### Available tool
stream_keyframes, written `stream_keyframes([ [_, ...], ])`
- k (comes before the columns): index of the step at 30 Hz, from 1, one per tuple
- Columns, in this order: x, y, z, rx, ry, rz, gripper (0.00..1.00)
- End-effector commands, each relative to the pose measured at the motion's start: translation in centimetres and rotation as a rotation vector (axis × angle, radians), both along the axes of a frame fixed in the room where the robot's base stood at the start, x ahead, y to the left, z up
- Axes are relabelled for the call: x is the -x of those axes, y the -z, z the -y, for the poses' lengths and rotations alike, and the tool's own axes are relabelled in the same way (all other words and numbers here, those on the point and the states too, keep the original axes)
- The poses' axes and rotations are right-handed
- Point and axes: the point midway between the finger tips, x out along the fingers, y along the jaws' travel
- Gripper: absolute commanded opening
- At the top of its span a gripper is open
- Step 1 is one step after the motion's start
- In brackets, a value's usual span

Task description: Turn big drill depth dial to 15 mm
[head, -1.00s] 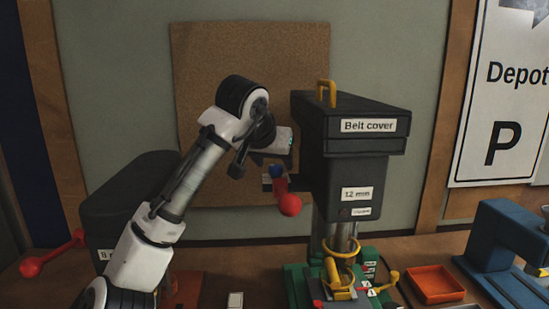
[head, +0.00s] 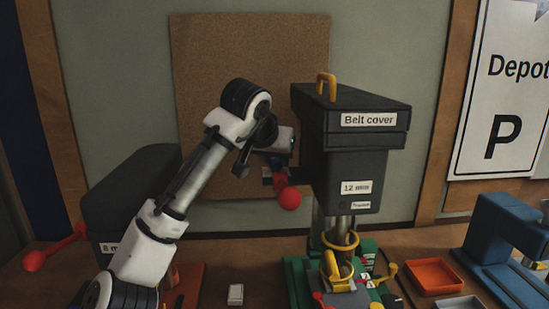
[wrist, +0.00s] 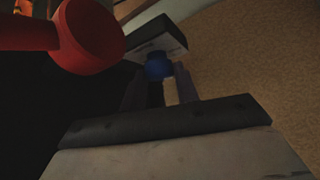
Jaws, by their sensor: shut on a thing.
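The big drill (head: 345,165) is the dark press with a "Belt cover" label and a "12 mm" label. A small blue knob, which looks like its depth dial (wrist: 158,66), is on the drill's left side, in front of a dark block with a pale label. My gripper (head: 275,163) is at that side, reaching in from the left. In the wrist view its two fingers (wrist: 158,80) stand on either side of the blue knob, shut on it. The dial's scale and reading cannot be made out. In the head view the knob is mostly hidden.
A red ball-ended lever (head: 289,199) hangs just below my gripper and looms close in the wrist view (wrist: 90,35). A smaller drill (head: 130,195) stands left, behind my arm. An orange tray (head: 433,278) and blue machine (head: 505,235) are right.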

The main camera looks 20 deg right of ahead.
Motion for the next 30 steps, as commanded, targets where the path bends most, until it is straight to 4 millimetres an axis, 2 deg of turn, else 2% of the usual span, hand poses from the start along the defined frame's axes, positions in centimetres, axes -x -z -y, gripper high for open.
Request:
stream_keyframes([
  [8,-0.12,-0.01,-0.08,0.004,0.089,-0.002,0.08],
  [30,-0.65,-0.09,-0.35,0.004,0.653,-0.001,0.08],
])
